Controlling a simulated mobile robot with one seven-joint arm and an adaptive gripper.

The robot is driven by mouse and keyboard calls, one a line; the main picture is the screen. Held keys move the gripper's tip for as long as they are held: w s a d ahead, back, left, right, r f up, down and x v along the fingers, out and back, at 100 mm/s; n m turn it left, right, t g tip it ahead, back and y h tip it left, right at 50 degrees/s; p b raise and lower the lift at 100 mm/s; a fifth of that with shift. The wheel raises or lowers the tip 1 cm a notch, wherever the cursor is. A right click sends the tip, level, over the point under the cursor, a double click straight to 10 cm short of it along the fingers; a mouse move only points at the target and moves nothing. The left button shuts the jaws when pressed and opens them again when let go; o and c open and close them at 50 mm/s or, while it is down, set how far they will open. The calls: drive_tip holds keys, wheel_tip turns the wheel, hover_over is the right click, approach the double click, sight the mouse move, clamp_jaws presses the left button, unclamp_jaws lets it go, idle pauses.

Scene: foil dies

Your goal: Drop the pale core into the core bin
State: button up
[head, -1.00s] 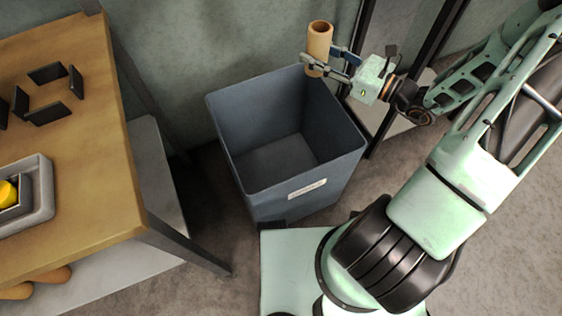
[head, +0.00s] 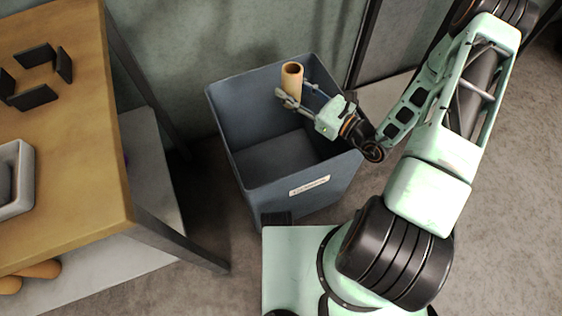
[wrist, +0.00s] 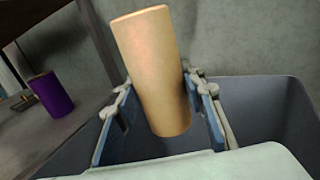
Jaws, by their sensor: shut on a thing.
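The pale core (head: 292,78) is a tan, hollow tube held roughly upright in my gripper (head: 297,97). In the wrist view the core (wrist: 157,75) stands between the two blue-padded fingers, slightly tilted. The core bin (head: 257,190) is a large blue-grey open box with a white label on its front, whose lettering is too small to read. The core and gripper appear over the bin's opening, towards its back side. The bin's wall also shows behind the fingers in the wrist view (wrist: 270,105). The visible part of the bin's floor looks bare.
A wooden-topped table (head: 75,170) stands to the left with dark dividers (head: 35,97) and a grey tray (head: 20,205). Tan rolls (head: 38,270) lie on its lower shelf. A purple roll (wrist: 52,95) shows at left in the wrist view. A dark-framed stand is behind the bin.

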drive_tip(key=shift+f+b, duration=1.2)
drive_tip(key=shift+f, duration=0.7)
drive_tip(key=o, duration=1.2)
drive_tip(key=shift+o, duration=0.2)
drive_tip(key=v, duration=1.2)
